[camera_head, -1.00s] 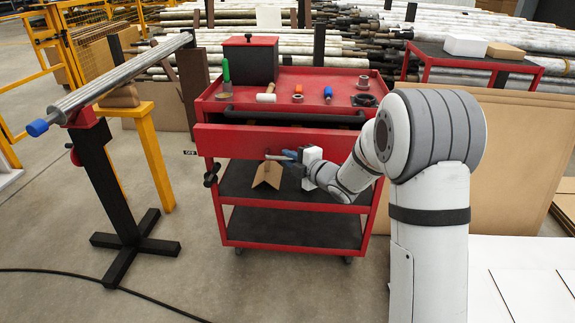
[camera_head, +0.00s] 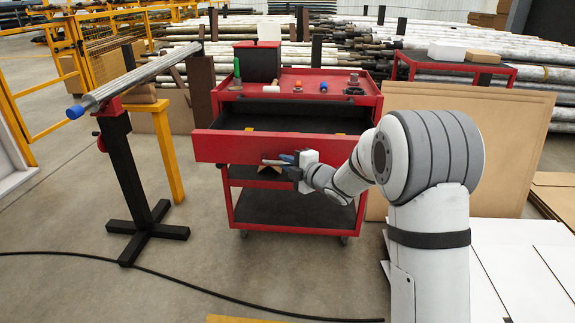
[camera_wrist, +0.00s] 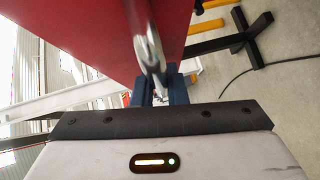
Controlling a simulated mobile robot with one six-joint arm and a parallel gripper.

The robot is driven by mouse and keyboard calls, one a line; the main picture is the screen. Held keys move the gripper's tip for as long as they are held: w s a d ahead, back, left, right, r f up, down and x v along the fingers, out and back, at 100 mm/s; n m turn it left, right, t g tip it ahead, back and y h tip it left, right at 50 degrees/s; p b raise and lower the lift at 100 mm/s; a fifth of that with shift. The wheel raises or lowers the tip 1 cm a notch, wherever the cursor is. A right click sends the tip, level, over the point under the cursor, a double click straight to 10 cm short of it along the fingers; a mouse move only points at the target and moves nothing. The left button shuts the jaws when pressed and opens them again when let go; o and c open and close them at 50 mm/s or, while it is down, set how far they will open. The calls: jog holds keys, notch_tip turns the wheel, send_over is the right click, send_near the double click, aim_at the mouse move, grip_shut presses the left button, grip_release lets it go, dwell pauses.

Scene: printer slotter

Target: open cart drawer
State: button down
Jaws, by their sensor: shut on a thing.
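The red cart (camera_head: 240,226) stands in the middle of the head view. Its top drawer (camera_head: 225,149) is pulled out toward me, and its dark inside shows behind the red front. My gripper (camera_head: 280,161) is at the drawer front, shut on the drawer's handle. In the wrist view the shiny metal handle (camera_wrist: 149,50) runs into the blue fingers of my gripper (camera_wrist: 160,88), against the red drawer face. The fingertips are partly hidden behind the handle.
The cart top holds a black box (camera_head: 257,64), a green-handled tool (camera_head: 237,70) and several small parts. A stand with a metal roller (camera_head: 140,78) is at the left. A black cable (camera_head: 150,278) crosses the floor. Cardboard sheets (camera_head: 505,140) lean at the right.

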jog(key=shift+d+f, duration=0.1)
jog(key=c, duration=1.5)
grip_release()
jog(key=shift+o, duration=0.2)
jog(key=p+v, duration=0.2)
jog(key=v, duration=0.5)
jog(key=shift+s+d, duration=0.25)
jog(key=shift+s, duration=0.05)
